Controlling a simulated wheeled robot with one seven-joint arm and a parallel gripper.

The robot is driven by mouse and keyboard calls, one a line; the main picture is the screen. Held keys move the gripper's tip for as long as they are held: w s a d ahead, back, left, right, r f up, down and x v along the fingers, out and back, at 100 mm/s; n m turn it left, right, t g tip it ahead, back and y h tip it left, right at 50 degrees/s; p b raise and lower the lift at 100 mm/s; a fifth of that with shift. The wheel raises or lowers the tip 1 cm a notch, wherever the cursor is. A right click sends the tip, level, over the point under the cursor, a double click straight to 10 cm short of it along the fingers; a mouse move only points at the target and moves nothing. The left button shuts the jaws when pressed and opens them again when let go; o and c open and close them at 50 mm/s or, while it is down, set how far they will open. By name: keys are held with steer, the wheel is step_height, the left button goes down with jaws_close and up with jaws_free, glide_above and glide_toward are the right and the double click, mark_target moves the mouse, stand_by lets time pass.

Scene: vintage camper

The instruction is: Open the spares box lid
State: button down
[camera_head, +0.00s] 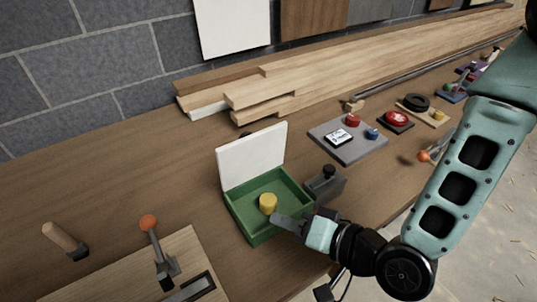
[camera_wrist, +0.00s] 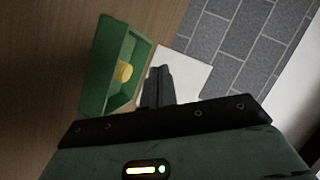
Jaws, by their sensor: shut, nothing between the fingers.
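The spares box (camera_head: 245,224) is a green open-topped box on the wooden bench, with a yellow cylinder (camera_head: 268,203) inside. Its white lid (camera_head: 252,156) stands raised, roughly upright, along the box's back edge. My gripper (camera_head: 279,221) is shut and empty, over the front right part of the box near the yellow cylinder. In the wrist view the shut fingers (camera_wrist: 160,72) show between the green box (camera_wrist: 105,60) and the white lid (camera_wrist: 190,80). The fingers hide part of the lid there. I cannot tell whether they touch the box.
A dark grey block with a black knob (camera_head: 326,184) stands close to the box's right side. A grey panel (camera_head: 347,140) lies beyond it. An orange-knobbed lever (camera_head: 155,240) and a wooden-handled tool (camera_head: 65,240) are at left. Stacked planks (camera_head: 260,92) lie behind.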

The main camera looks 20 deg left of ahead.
step_height(320, 180, up, 2)
steer(key=w+d+m+t+y, duration=0.1)
steer(key=d+m+t, duration=0.1)
steer(key=m+t, duration=0.55)
steer(key=m+b, duration=0.3)
steer(key=b, duration=0.1)
glide_toward(254, 149)
steer(key=x, duration=0.6)
steer(key=shift+r, duration=0.15)
steer(key=shift+w+a, duration=0.25)
steer(key=shift+a, duration=0.1)
